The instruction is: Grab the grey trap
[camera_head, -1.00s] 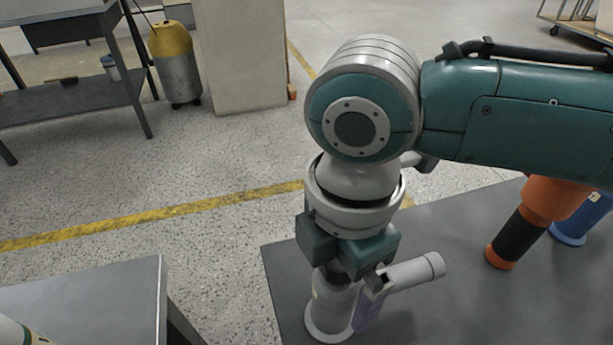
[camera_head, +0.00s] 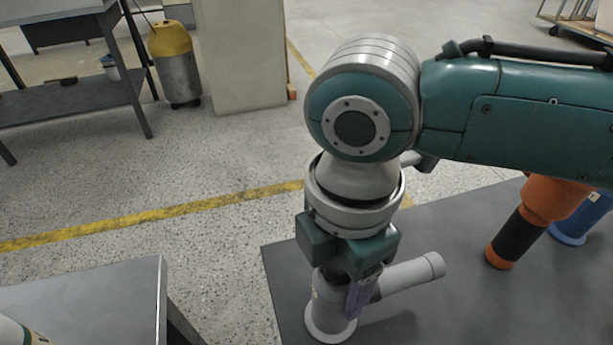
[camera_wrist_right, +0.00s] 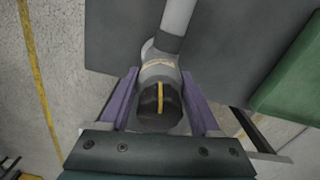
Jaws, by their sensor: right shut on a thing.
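The grey trap (camera_head: 328,308) stands upright on the dark table (camera_head: 450,300), near its left corner. Its grey side pipe (camera_head: 413,272) points to the right. My right gripper (camera_head: 352,290) comes down from above and is shut on the trap's upper body. In the right wrist view, the purple fingers of my right gripper (camera_wrist_right: 160,104) lie on both sides of the trap's dark top (camera_wrist_right: 158,112), which has a yellow stripe. The trap's upper part is partly hidden by the gripper in the head view. My left gripper does not show.
An orange trap with a black band (camera_head: 517,238) and a blue one (camera_head: 574,225) stand on the table at the right. A separate grey table (camera_head: 90,295) is at the lower left. Open floor with a yellow line lies behind.

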